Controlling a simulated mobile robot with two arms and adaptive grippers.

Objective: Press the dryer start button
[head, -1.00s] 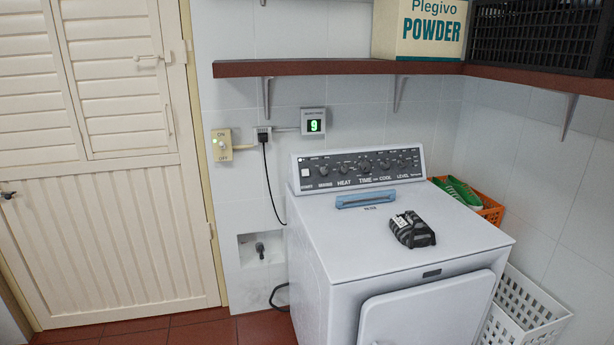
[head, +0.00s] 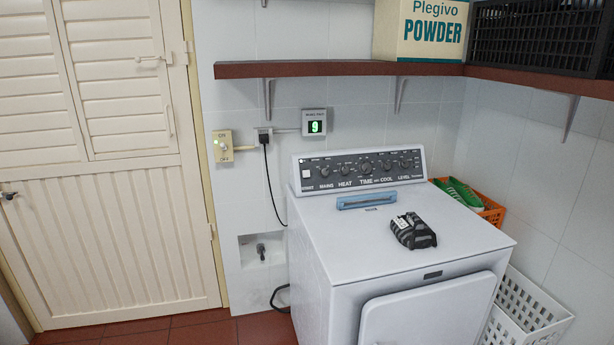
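The white dryer (head: 455,241) stands against the tiled back wall with its front door shut. Its dark control panel (head: 362,169) runs along the top rear edge, with several knobs and labels such as MAINS, HEAT, TIME and LEVEL. The start button (head: 306,174) is a small white square at the panel's left end, above a label that seems to read START. Nothing covers it. Neither of my grippers shows in the head view.
A brown shelf (head: 340,68) overhangs the dryer. A wall switch (head: 222,145) and a display reading 9 (head: 315,126) are left. Baskets (head: 530,300) stand right.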

